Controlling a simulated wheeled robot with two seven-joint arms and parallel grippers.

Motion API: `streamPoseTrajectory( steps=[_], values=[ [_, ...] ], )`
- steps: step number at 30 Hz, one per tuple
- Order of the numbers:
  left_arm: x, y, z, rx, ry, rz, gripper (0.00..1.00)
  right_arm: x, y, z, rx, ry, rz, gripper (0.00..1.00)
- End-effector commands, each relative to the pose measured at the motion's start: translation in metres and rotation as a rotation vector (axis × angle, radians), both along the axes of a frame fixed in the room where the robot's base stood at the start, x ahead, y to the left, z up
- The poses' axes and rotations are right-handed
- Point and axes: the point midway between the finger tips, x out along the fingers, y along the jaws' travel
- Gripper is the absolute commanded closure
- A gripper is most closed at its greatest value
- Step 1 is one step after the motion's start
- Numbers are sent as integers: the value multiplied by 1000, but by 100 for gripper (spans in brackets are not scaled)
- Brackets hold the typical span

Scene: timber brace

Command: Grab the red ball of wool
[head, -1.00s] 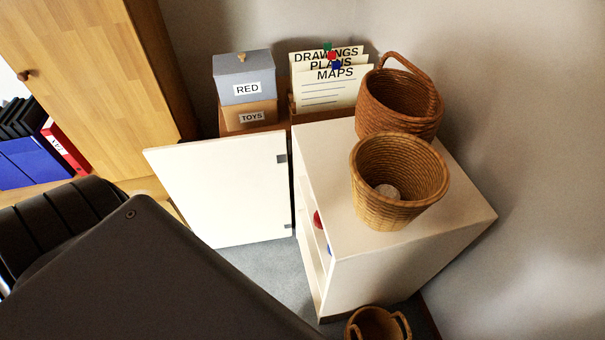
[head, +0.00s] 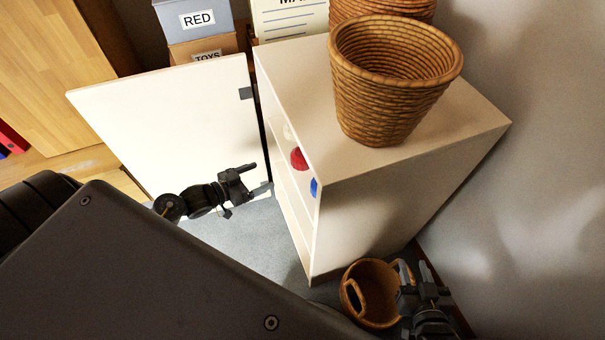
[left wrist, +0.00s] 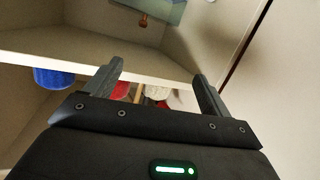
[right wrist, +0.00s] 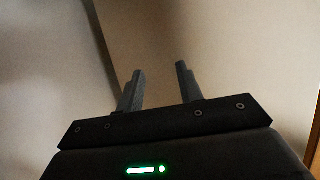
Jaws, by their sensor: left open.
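The red ball of wool (head: 298,158) sits on a shelf inside the white cabinet (head: 375,215), seen through its open front. In the left wrist view, red (left wrist: 121,90) shows beyond the shelf edge, partly hidden by my gripper. My left gripper (head: 260,179) is open and empty, in front of the cabinet opening, left of the red ball and apart from it. Its fingers (left wrist: 158,72) frame the shelf edge in its own view. My right gripper (head: 414,268) is open beside the small basket on the floor; its own view (right wrist: 159,68) shows nothing between the fingers.
A blue thing (head: 315,187) and a whitish one (head: 288,132) flank the red ball. The cabinet door (head: 180,120) stands open at left. A wicker basket (head: 385,90) stands on top, near the front edge. A small handled basket (head: 362,300) is on the floor.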

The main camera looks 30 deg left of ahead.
Motion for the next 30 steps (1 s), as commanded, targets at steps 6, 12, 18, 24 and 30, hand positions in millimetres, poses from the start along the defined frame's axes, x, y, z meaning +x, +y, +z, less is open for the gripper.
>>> streamPoseTrajectory(
  steps=[6, 12, 18, 24, 30],
  values=[
    [1, -24, 61, -33, -183, -191, 17, -11, 11, 86, 75, -231, 36, 64],
    [-6, -37, 87, -41, -236, -271, 17, -22, 12, 125, 100, -313, 48, 64],
    [-4, -41, 91, -43, -241, -278, 17, -23, 11, 132, 108, -331, 52, 64],
    [19, -61, 90, -44, -243, -276, 17, -26, 18, 145, 152, -416, 75, 64],
    [34, -74, 90, -43, -240, -277, 17, -29, 24, 157, 185, -476, 93, 64]
  ],
)
